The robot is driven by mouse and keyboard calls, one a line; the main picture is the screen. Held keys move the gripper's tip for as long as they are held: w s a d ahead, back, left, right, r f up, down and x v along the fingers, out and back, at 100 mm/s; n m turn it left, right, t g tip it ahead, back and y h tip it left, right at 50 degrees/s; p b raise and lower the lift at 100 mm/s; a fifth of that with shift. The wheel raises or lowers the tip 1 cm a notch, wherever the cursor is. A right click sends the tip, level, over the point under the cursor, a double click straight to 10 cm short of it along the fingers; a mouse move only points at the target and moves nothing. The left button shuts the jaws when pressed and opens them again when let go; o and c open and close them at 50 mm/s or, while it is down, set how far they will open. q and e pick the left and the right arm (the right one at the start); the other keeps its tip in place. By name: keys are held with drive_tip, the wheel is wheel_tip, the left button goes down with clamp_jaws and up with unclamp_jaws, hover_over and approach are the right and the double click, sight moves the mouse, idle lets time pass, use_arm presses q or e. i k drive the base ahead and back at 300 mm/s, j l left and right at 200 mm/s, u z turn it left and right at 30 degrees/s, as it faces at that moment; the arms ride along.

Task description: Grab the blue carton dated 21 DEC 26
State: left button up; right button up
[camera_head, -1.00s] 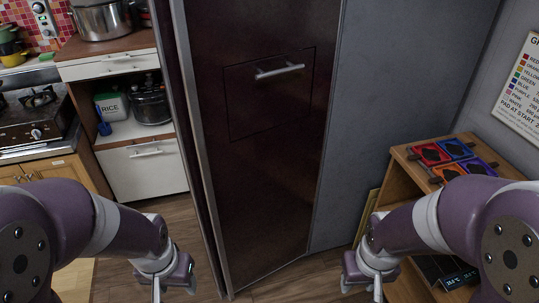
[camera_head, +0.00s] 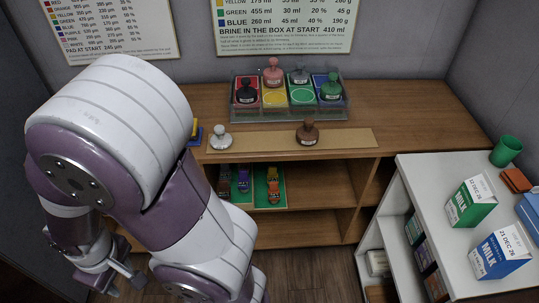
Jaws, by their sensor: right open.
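A blue and white MILK carton (camera_head: 500,252) stands on the white shelf unit at the lower right of the head view. The small print on its top appears to read 21 DEC 26. A green and white MILK carton (camera_head: 470,202) stands just behind it, with a date too small to read surely.
The white shelf unit (camera_head: 420,172) also bears a green cup (camera_head: 506,151), an orange-brown block (camera_head: 516,180) and a blue item (camera_head: 531,208) cut by the edge. A wooden bench (camera_head: 400,112) holds a tray (camera_head: 290,112) of knobbed stamps. Floor is free between.

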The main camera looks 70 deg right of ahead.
sight(506, 250)
drive_tip(key=z, duration=4.55)
